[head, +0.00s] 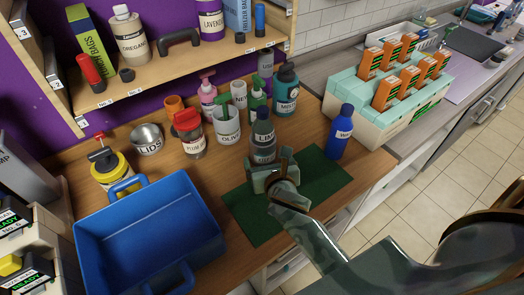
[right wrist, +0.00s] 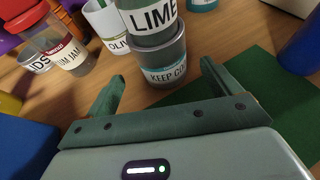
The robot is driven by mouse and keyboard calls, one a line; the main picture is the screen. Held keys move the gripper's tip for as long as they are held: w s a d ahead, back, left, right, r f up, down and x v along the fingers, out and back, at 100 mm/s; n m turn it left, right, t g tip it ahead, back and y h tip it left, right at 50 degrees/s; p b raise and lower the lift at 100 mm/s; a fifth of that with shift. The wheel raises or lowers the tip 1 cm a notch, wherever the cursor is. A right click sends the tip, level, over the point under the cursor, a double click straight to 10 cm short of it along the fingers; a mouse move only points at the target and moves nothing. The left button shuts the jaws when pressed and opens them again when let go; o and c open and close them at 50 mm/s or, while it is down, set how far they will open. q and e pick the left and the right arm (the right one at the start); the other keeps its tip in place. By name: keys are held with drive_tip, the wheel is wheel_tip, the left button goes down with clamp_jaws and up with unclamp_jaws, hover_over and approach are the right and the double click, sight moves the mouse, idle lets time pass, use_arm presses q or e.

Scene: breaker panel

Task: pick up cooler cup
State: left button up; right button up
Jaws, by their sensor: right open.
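The cup looks just beyond the fingertips, not gripped. My left gripper does not show.
A blue tray (head: 188,272) lies left on the counter. A green mat (head: 318,186) lies under the gripper. A blue bottle (head: 339,135) stands right of the cup. Olive (head: 227,128) and jam (head: 190,138) containers stand close left, with several bottles behind.

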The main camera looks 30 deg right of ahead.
drive_tip(key=shift+x, duration=0.95)
drive_tip(key=shift+w+d+f+b, duration=0.1)
drive_tip(key=shift+w+f+b, duration=0.2)
drive_tip(key=shift+w, duration=0.1)
drive_tip(key=b+x, duration=0.1)
drive_tip(key=x, duration=0.4)
drive_tip(key=shift+s+f+b, duration=0.15)
drive_tip(key=shift+f+b, duration=0.2)
drive_tip(key=shift+b, duration=0.05)
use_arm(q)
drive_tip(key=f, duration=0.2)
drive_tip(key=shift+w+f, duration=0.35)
use_arm(e)
drive_tip(key=shift+s+r, duration=0.1)
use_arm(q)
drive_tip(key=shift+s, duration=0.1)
use_arm(e)
clamp_jaws()
